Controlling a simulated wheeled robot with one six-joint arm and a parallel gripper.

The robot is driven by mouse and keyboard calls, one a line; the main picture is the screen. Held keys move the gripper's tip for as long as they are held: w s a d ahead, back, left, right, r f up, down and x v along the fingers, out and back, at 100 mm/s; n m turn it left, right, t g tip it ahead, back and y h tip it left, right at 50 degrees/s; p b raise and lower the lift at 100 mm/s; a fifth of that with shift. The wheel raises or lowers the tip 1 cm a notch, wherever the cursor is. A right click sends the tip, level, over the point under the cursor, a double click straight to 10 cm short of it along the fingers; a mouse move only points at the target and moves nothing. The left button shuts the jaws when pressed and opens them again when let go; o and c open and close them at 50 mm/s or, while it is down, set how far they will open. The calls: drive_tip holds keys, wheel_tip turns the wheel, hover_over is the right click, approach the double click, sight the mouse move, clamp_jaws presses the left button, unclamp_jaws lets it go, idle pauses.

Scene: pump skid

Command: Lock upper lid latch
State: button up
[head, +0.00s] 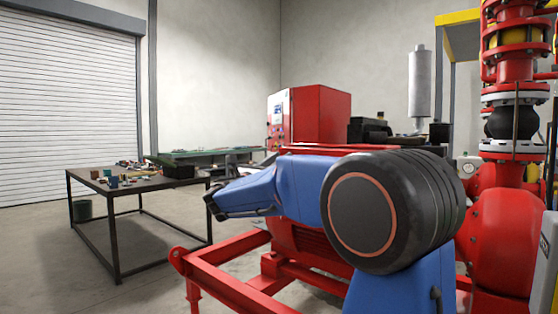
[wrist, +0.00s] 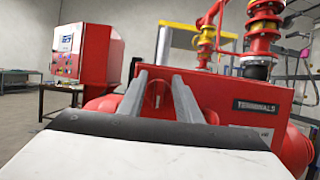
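In the wrist view, my gripper (wrist: 159,77) shows as two grey fingers with a clear gap between them; it is open. Ahead of it is a red terminal box (wrist: 225,98) with a black "TERMINALS" label (wrist: 256,107) on its front. Between the fingers, a small pale upright detail (wrist: 157,96) shows on the red face; it is too small to tell whether it is the upper lid latch or how it is set. The fingers hide part of the box. In the head view, my blue arm blocks much of the skid, and the latch cannot be made out.
A red control cabinet (head: 321,119) stands behind the skid. A red skid frame (head: 235,290) and motor (head: 305,240) lie below my arm. Red piping (head: 515,75) rises at right. A cluttered table (head: 140,184) stands left, with open floor around it.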

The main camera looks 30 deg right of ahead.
clamp_jaws()
drive_tip(key=shift+f+m, duration=0.1)
drive_tip(key=shift+m, duration=0.3)
drive_tip(key=shift+s+d+f+m+g+y, duration=0.15)
drive_tip(key=shift+m+g+y, duration=0.35)
drive_tip(key=shift+m+g, duration=1.95)
drive_tip(key=shift+s+f+m+g+y, duration=0.25)
drive_tip(key=shift+m+y, duration=0.25)
drive_tip(key=shift+m, duration=4.2)
drive_tip(key=shift+s+d+f+m+g+y, duration=0.15)
drive_tip(key=shift+m+g+y, duration=0.35)
drive_tip(key=shift+m+g, duration=2)
drive_tip(key=shift+a+m+t, duration=0.1)
drive_tip(key=shift+m+t, duration=1)
drive_tip(key=shift+m, duration=0.15)
drive_tip(key=shift+r, duration=0.1)
